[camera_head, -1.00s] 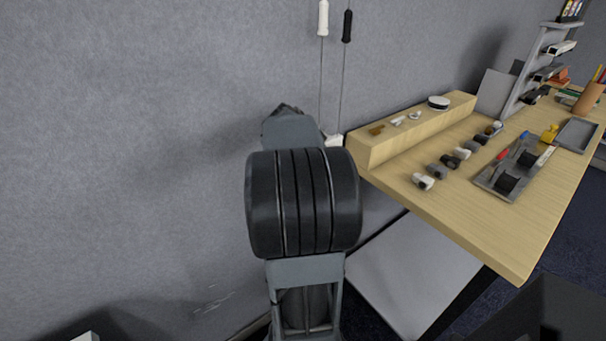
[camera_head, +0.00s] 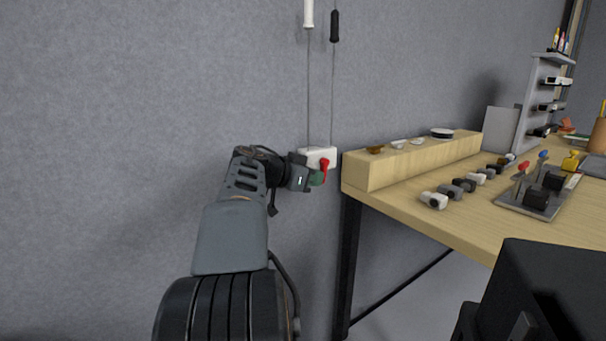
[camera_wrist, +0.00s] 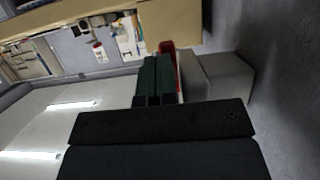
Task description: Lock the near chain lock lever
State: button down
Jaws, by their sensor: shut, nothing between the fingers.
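A white chain lock box (camera_head: 309,155) is fixed on the grey wall, with a red lever (camera_head: 324,165) on its front that hangs downward. In the wrist view the lever (camera_wrist: 166,47) is a red strip beside my fingers, and the lock box (camera_wrist: 222,76) is the grey block to their right. My gripper (camera_head: 317,179) is shut and empty, its green fingertips just below and beside the lever. In the wrist view the fingertips (camera_wrist: 157,60) lie against or very near the lever; I cannot tell if they touch.
A wooden table (camera_head: 440,215) with a raised ledge (camera_head: 380,175) begins just right of the lock. The wall to the left is bare.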

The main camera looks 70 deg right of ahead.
jog(key=shift+r, duration=0.2)
jog(key=shift+r+p, duration=0.35)
jog(key=shift+r, duration=0.35)
jog(key=shift+w+a, duration=0.1)
jog(key=a+f+v, duration=0.1)
jog(key=f+v, duration=0.1)
jog(key=v, duration=1.1)
jog(key=shift+w+a+f, duration=0.15)
jog(key=shift+w+f, duration=0.05)
jog(key=shift+w, duration=0.1)
